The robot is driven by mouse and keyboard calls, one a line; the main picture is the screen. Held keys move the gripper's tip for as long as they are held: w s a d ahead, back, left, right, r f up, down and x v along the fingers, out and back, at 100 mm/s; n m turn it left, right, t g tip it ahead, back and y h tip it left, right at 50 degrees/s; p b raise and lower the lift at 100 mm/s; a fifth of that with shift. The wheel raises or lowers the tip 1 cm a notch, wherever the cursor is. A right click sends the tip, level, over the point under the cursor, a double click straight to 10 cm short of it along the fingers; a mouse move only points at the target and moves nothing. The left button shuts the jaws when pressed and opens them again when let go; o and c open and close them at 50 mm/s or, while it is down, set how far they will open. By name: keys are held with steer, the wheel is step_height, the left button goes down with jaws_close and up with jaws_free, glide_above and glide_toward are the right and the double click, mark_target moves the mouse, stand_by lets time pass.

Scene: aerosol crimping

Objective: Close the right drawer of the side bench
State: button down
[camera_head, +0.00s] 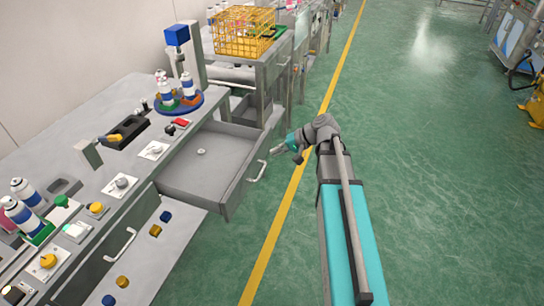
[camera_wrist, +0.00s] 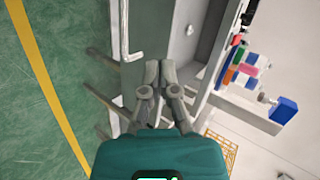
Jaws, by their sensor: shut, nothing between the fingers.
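The right drawer (camera_head: 208,165) of the side bench is pulled out, a grey open box with a small round pale object (camera_head: 202,152) inside. Its front carries a pale bar handle (camera_head: 257,171). My gripper (camera_head: 274,151) is just outside the drawer front, near the far end of the handle. In the wrist view my gripper (camera_wrist: 161,68) has its fingers together and empty, pointing at the grey drawer front (camera_wrist: 155,25). The handle (camera_wrist: 126,32) lies left of the fingers there. I cannot tell whether the fingertips touch the front.
The bench top (camera_head: 60,140) holds a blue turntable (camera_head: 178,104) with cans, buttons and fixtures. A neighbouring bench with a yellow wire basket (camera_head: 244,31) stands beyond the drawer. The left drawer's handle (camera_head: 121,246) is nearer. Green floor right of the yellow line (camera_head: 300,172) is clear.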

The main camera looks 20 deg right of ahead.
steer(key=w+d+f+m+t+y+b, duration=0.2)
steer(key=w+d+f+t+y+b, duration=0.15)
steer(key=d+f+b, duration=0.45)
steer(key=m+t+y+b, duration=0.1)
steer(key=t+b, duration=0.2)
steer(key=b, duration=0.8)
glide_toward(268, 143)
steer(key=v, duration=0.6)
steer(key=shift+s, duration=0.4)
steer(key=shift+a+r, duration=0.15)
steer(key=x, duration=1.4)
steer(key=shift+w, duration=0.1)
